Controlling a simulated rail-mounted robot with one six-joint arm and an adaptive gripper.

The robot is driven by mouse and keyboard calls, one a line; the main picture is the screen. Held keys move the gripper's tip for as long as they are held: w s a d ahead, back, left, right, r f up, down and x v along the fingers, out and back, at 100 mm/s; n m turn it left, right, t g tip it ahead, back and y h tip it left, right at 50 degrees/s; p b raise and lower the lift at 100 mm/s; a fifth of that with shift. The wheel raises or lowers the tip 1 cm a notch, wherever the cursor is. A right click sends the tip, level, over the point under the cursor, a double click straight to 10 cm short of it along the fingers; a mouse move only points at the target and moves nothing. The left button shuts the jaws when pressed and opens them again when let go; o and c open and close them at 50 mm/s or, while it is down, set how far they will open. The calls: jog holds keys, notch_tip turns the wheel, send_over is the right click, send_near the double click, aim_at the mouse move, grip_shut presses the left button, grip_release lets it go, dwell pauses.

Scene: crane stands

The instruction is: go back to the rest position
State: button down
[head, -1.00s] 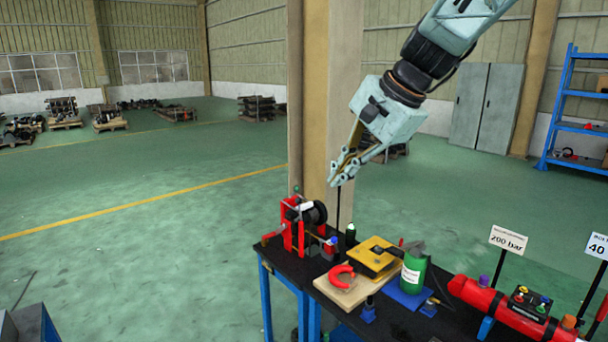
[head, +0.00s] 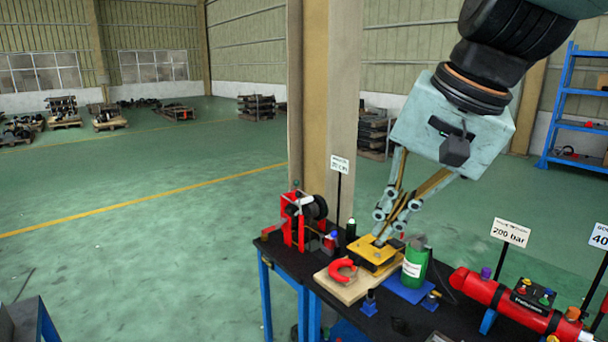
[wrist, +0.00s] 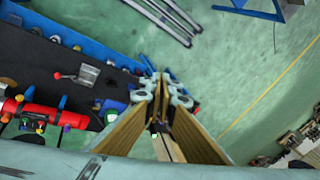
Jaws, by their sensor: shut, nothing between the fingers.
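My gripper (head: 381,238) is shut and empty, pointing down over the black-topped bench in the head view. Its tips overlap the top of the yellow block (head: 368,262) in the picture; I cannot tell whether they touch it. In the wrist view the grey fingertips (wrist: 163,82) are close together, near the bench edge with the green floor beyond. My arm comes in from the upper right of the head view.
A red horseshoe piece (head: 342,275) lies on a wooden board (head: 340,290). Nearby are a green can (head: 415,265), a red stand with a black reel (head: 300,225), a red cylinder (head: 510,305) and upright sign posts (head: 511,232). Open floor lies left.

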jog(key=s+d+f+n+h+b, duration=0.1)
jog(key=s+d+f, duration=0.1)
jog(key=s, duration=0.5)
jog(key=s+d+f+n+h+b, duration=0.1)
jog(key=s+d+f+n, duration=0.1)
jog(key=s, duration=0.5)
jog(key=s+d+f+n+b, duration=0.1)
jog(key=s+d+f+n, duration=0.1)
jog(key=s+f, duration=0.3)
jog(key=shift+s+d+f+h, duration=0.4)
jog(key=shift+s+d, duration=0.35)
jog(key=shift+s, duration=0.5)
jog(key=shift+w, duration=0.1)
